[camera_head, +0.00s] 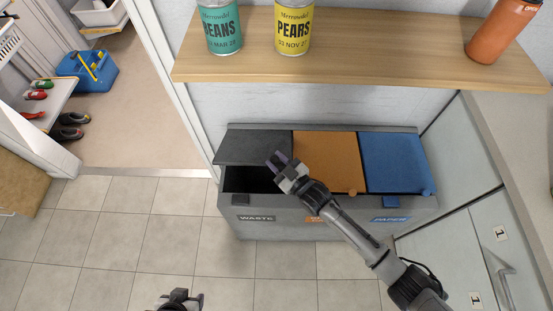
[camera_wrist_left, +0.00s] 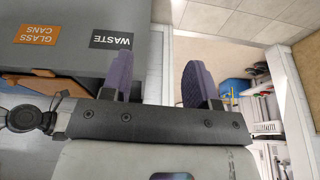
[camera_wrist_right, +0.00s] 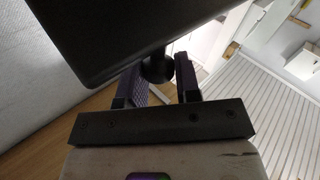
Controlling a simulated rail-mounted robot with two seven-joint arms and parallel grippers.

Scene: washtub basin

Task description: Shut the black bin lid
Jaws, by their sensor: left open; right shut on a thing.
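The black bin lid (camera_head: 250,147) is on the left compartment of the grey bin unit, above the WASTE label (camera_head: 257,218). It is raised at its front, and a dark opening (camera_head: 245,180) shows below it. My right gripper (camera_head: 283,163) is at the lid's front right corner. In the right wrist view, the lid's dark panel (camera_wrist_right: 110,35) fills the upper left, and its round black knob (camera_wrist_right: 157,70) is between my right fingers, which are shut on it. My left gripper (camera_head: 182,298) is open and empty, low over the floor in front of the bin.
The orange lid (camera_head: 325,158) and blue lid (camera_head: 392,160) beside it are down. A wooden shelf (camera_head: 370,50) with two cans and an orange bottle is above the bin. Grey cabinets (camera_head: 490,250) stand at the right. The tiled floor (camera_head: 120,230) in front is clear.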

